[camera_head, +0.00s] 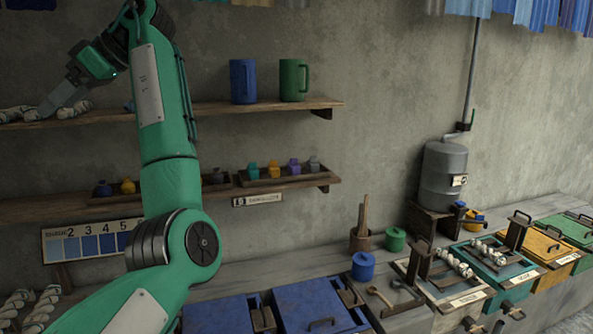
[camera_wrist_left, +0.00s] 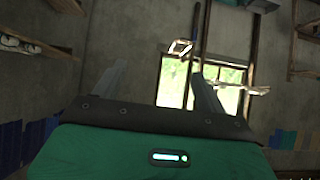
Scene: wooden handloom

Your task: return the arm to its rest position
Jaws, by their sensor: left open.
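My green left arm (camera_head: 168,110) rises from the lower left and bends at the top. Its left gripper (camera_head: 48,110) hangs at the upper left, in front of the upper shelf and close to white skeins in the picture. I cannot tell whether it touches them. In the left wrist view my left gripper (camera_wrist_left: 158,78) has its two grey fingers spread apart with nothing between them. Behind them are a grey wall and a bright window (camera_wrist_left: 205,85). My right gripper is in neither view.
The upper shelf (camera_head: 225,106) holds a blue mug (camera_head: 243,81) and a green mug (camera_head: 293,80). The lower shelf (camera_head: 215,187) holds small coloured jars. Below stands a bench with blue lidded vats (camera_head: 315,305), jars and coloured trays. A grey tank (camera_head: 443,178) stands at the right.

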